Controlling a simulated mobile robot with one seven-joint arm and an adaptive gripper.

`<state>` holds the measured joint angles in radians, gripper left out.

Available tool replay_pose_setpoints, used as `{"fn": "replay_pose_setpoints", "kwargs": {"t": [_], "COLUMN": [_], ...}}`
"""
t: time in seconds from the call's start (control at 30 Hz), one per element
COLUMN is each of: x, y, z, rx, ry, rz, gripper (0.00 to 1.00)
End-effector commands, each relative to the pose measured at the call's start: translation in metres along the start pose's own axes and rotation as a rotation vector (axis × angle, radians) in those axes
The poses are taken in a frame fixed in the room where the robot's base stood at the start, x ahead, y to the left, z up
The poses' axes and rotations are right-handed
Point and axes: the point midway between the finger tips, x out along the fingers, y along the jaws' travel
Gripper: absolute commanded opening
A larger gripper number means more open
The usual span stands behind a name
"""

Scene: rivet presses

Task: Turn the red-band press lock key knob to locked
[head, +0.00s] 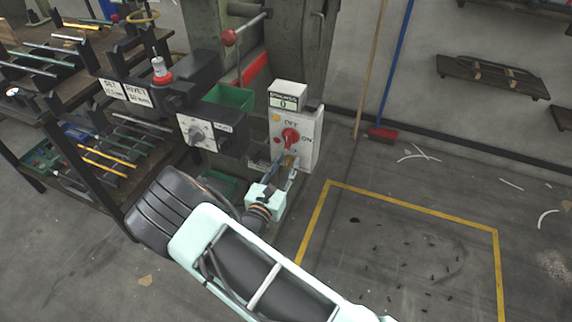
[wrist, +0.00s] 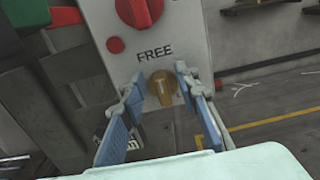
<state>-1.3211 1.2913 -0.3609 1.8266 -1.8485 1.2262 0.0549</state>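The lock key knob (wrist: 162,86) is brass-coloured and sits on the light grey control box (head: 309,140), just under the printed word FREE. In the wrist view it stands roughly upright. The red-band press (head: 296,45) rises behind the box and its red band (head: 254,68) shows. My gripper (wrist: 160,80) is open, with one blue-padded finger on each side of the knob. Gaps show between the pads and the knob. In the head view my gripper (head: 284,170) is at the lower front of the box, and the knob is small and partly hidden there.
Above the key knob are a red button (wrist: 115,45) and a red rotary switch (head: 290,138) marked OFF and ON. A dial box (head: 200,132) and a green bin (head: 229,97) are to the left. Floor inside the yellow line (head: 415,204) is open at right.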

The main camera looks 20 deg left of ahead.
Motion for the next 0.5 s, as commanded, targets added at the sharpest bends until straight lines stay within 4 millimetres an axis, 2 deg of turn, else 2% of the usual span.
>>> {"fn": "replay_pose_setpoints", "kwargs": {"t": [0.1, 0.33, 0.5], "x": [-0.0002, -0.0005, -0.0006], "y": [0.0, -0.0001, -0.0001], "z": [0.0, 0.0, 0.0], "rx": [0.0, 0.0, 0.001], "ry": [0.0, 0.0, 0.0], "rz": [0.0, 0.0, 0.0], "gripper": [0.27, 0.01, 0.0]}}
